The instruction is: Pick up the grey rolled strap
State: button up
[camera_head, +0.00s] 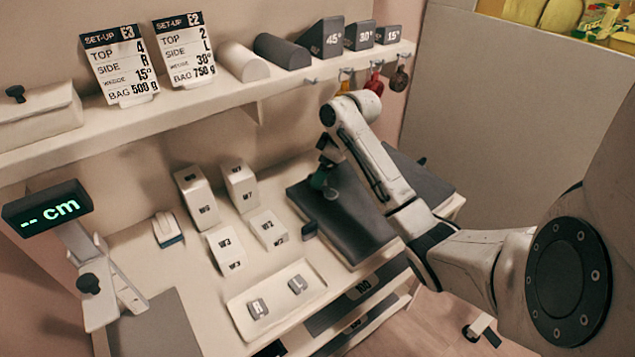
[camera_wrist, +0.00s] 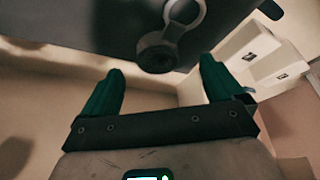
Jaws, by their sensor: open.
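The grey rolled strap (camera_wrist: 155,53) shows in the wrist view as a dark roll with a lighter grey ring loop (camera_wrist: 186,18) above it. It lies against the dark grey pad (camera_wrist: 90,22). In the head view the strap (camera_head: 331,193) is small and partly hidden by my gripper, on the left part of the pad (camera_head: 352,222). My gripper (camera_head: 320,178) is over it; in the wrist view its two green fingers (camera_wrist: 163,70) are spread, with the roll between and just beyond the tips. I cannot tell whether they touch it.
White labelled blocks (camera_head: 226,250) stand left of the pad, with a white tray (camera_head: 277,300) in front. A shelf (camera_head: 200,97) with sign cards and wedges runs behind; small bags (camera_head: 375,83) hang from its hooks near my arm. A display (camera_head: 48,208) stands at left.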

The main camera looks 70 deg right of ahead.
aim_at(324, 194)
jog(key=shift+x, duration=1.75)
jog(key=shift+d, duration=0.1)
jog(key=c, duration=1.2)
jog(key=shift+r, duration=0.4)
jog(key=shift+c, duration=0.2)
notch_tip(324, 194, up, 3)
jog(key=shift+f, duration=0.2)
jog(key=s+a+r+p, duration=0.6)
jog(key=s+a+r, duration=0.3)
jog(key=a, duration=0.2)
jog(key=shift+r+p, duration=0.3)
jog(key=shift+p, duration=0.1)
